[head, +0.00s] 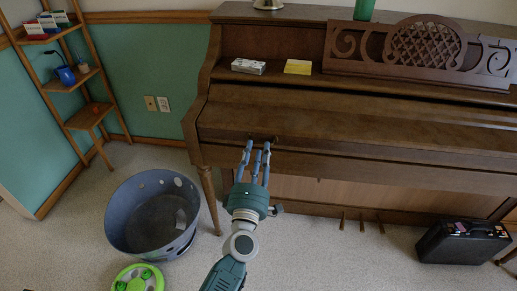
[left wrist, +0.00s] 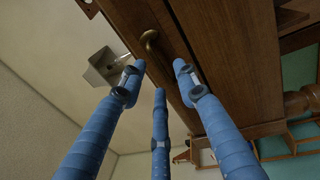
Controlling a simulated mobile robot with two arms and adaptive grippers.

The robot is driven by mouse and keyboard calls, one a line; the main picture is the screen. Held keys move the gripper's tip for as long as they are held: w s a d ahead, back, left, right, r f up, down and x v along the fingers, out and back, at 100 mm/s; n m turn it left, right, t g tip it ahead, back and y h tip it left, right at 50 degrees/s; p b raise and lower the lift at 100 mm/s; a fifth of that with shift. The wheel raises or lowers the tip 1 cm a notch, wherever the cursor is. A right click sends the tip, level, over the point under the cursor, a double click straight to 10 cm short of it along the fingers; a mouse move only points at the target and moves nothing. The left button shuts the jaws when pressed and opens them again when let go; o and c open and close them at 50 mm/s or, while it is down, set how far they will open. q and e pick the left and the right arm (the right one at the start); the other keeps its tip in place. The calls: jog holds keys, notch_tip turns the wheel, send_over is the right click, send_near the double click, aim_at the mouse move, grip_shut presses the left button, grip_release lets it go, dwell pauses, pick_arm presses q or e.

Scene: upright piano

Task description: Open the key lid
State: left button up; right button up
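The upright piano (head: 270,50) is dark brown wood, and its key lid (head: 360,125) is closed, with no keys showing. My left gripper (head: 257,150) has three blue fingers and points at the front edge of the lid, left of its middle. The fingers are spread and empty. In the left wrist view, a small curved brass handle (left wrist: 149,39) on the wood lies just beyond the fingertips (left wrist: 158,82). The fingers look close to the handle but not around it; I cannot tell whether they touch the wood. My right gripper is not in view.
A small box (head: 248,66) and a yellow pad (head: 298,67) lie on the ledge above the lid, beside the carved music stand (head: 420,45). A blue bin (head: 125,215) and a green round toy (head: 138,279) stand left; a black case (head: 462,241) stands right.

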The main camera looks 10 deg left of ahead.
pick_arm(q)
jog(key=shift+x, duration=0.8)
grip_shut()
